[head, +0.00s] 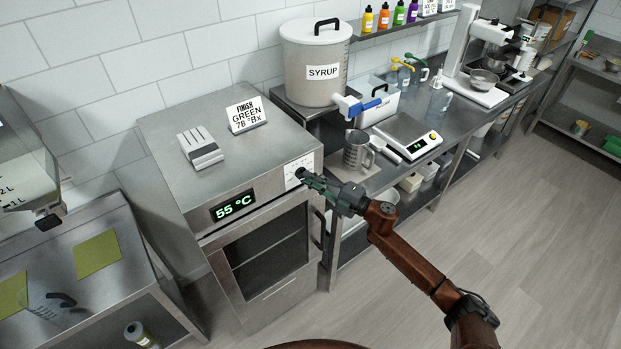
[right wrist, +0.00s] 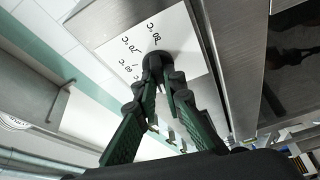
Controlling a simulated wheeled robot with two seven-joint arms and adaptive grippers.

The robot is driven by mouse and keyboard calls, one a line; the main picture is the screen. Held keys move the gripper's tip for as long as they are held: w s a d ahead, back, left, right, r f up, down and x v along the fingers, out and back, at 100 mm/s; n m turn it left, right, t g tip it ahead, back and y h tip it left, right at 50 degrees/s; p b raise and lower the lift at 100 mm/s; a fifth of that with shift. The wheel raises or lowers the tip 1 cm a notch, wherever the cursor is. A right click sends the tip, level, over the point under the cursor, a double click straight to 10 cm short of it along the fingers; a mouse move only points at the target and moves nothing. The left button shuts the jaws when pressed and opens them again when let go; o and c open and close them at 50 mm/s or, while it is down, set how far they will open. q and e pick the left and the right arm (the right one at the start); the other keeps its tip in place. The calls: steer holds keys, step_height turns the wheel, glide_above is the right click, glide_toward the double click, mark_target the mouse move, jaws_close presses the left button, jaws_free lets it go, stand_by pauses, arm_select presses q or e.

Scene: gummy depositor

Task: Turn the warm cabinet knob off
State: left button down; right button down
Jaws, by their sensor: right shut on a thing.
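The warm cabinet (head: 170,150) is a steel box with a lit display (head: 232,206) reading 55 °C in green. Its dark knob (head: 300,172) sits on a white dial plate (head: 292,166) at the right end of the front panel. In the right wrist view the knob (right wrist: 156,62) shows against the dial plate (right wrist: 180,42), which bears temperature marks. My right gripper (head: 309,179) reaches the knob from the front right and is shut on it; its green fingers (right wrist: 160,82) close around it. The knob's pointer is hidden, so its setting cannot be read. My left gripper is not in view.
A glass door (head: 268,248) with a dark handle (head: 318,228) is below the panel. A sign (head: 246,114) and a slotted steel piece (head: 200,148) stand on top. A syrup pot (head: 316,65), metal jug (head: 357,152) and scale (head: 407,136) are right. Open floor lies at the front right.

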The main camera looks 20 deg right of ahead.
steer(key=shift+r+n+g+h+p, duration=0.15)
steer(key=shift+n+g+h+p, duration=0.35)
steer(key=shift+n+p, duration=0.85)
steer(key=shift+r+n+g+h+p, duration=0.1)
steer(key=shift+n+g+h+p, duration=0.55)
steer(key=shift+n, duration=1.1)
steer(key=c, duration=2)
jaws_free()
steer(key=shift+s, duration=0.1)
steer(key=v, duration=1.1)
steer(key=shift+s+d+f, duration=0.15)
steer(key=shift+s+d, duration=0.1)
steer(key=shift+s, duration=0.1)
